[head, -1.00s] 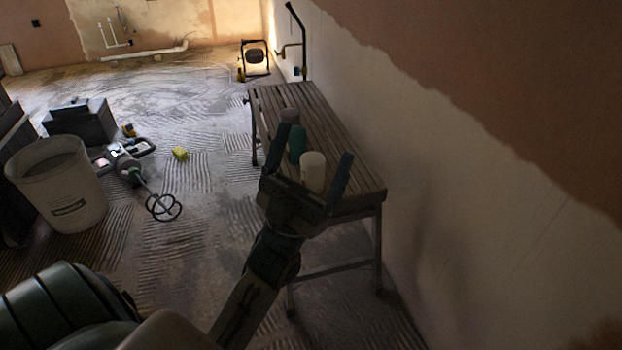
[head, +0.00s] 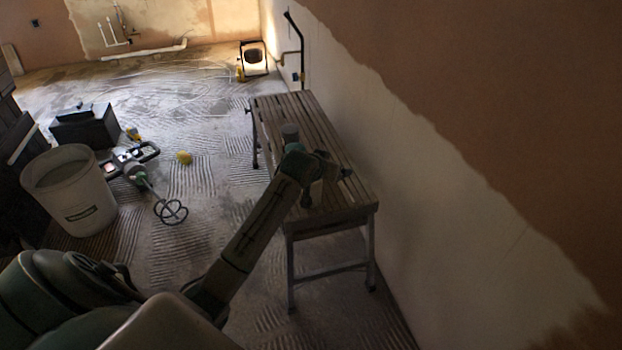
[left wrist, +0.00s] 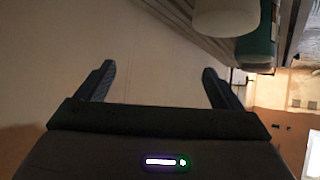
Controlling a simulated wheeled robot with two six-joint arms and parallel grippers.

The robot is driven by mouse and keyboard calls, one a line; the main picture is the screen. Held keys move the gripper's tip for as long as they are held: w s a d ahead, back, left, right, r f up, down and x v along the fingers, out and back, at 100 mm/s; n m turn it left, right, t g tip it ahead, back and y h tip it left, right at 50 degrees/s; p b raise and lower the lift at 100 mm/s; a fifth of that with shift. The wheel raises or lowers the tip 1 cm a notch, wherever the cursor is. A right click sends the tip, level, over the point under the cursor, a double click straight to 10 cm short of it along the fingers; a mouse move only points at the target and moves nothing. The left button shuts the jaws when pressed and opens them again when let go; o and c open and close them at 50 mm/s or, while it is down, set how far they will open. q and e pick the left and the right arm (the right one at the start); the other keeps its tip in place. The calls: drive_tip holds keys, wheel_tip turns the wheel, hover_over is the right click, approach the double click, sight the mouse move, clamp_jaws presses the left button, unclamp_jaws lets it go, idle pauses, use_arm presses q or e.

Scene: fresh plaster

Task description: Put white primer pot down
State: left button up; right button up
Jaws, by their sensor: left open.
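The white primer pot (left wrist: 225,15) shows at the top of the left wrist view, which looks upside down. It stands on the slatted bench (head: 352,200), beside a teal pot (left wrist: 258,42). In the head view my left wrist hides the white and teal pots. My left gripper (head: 342,170) is turned toward the right wall, over the bench. In the left wrist view its two fingers (left wrist: 158,82) are spread with nothing between them, apart from the white pot. My right gripper is not in view.
The plastered wall (head: 420,190) runs close along the bench's right side. A large white bucket (head: 72,190), a paddle mixer (head: 150,190) and a dark box (head: 86,128) are on the floor at left.

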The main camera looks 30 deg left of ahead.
sight(311, 189)
use_arm(q)
drive_tip(key=s+a+g+p, duration=0.1)
drive_tip(key=g, duration=0.1)
drive_tip(key=a+n+g, duration=0.1)
drive_tip(key=a+g, duration=0.1)
drive_tip(key=s+a+g+p, duration=0.1)
drive_tip(key=a+g, duration=0.1)
drive_tip(key=shift+s+a+f+p, duration=0.1)
drive_tip(key=shift+s+f+p, duration=0.25)
drive_tip(key=shift+f, duration=0.05)
drive_tip(key=shift+n+g, duration=0.3)
drive_tip(key=x, duration=0.2)
drive_tip(key=b+x, duration=0.1)
drive_tip(key=x, duration=0.2)
drive_tip(key=shift+s+a+f, duration=0.1)
drive_tip(key=shift+s+a, duration=0.1)
drive_tip(key=shift+a, duration=0.05)
drive_tip(key=b+x, duration=0.1)
drive_tip(key=x, duration=0.4)
drive_tip(key=shift+w+a+f, duration=0.1)
drive_tip(key=shift+w+f, duration=0.2)
drive_tip(key=shift+w, duration=0.05)
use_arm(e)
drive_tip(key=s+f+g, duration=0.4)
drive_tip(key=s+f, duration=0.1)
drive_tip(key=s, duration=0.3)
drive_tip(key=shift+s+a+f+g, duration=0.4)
